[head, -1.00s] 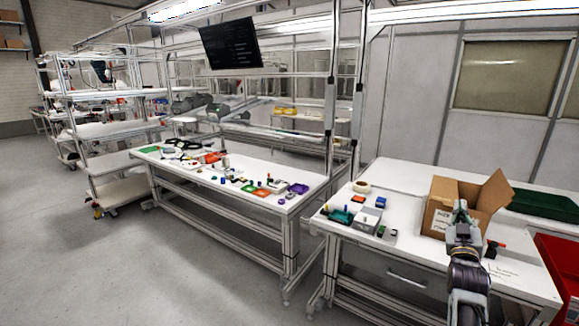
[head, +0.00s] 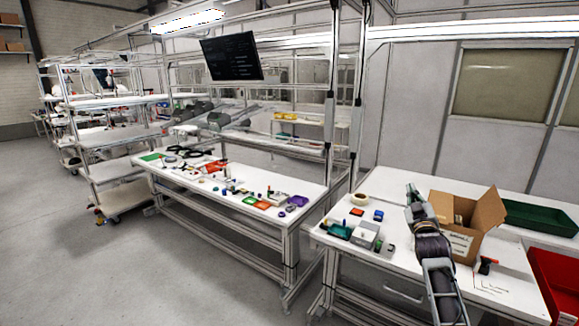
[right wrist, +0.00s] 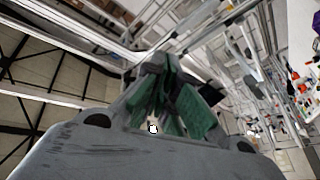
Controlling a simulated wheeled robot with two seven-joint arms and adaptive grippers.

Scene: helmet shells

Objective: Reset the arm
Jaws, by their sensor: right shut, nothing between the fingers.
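My right gripper (head: 411,192) is raised above the right workbench (head: 478,297), left of the open cardboard box (head: 470,222) in the head view. In the right wrist view its green-padded fingers (right wrist: 160,92) are closed together with nothing between them. That wrist camera looks up toward the ceiling and past the frames. My left gripper is in no view.
On the right workbench are a tape roll (head: 358,198), a teal tray (head: 341,231), a grey box (head: 366,235), a red-and-black tool (head: 486,265) and a green crate (head: 541,218). A red bin (head: 556,283) stands at right. Another workbench (head: 215,192) holds many small parts.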

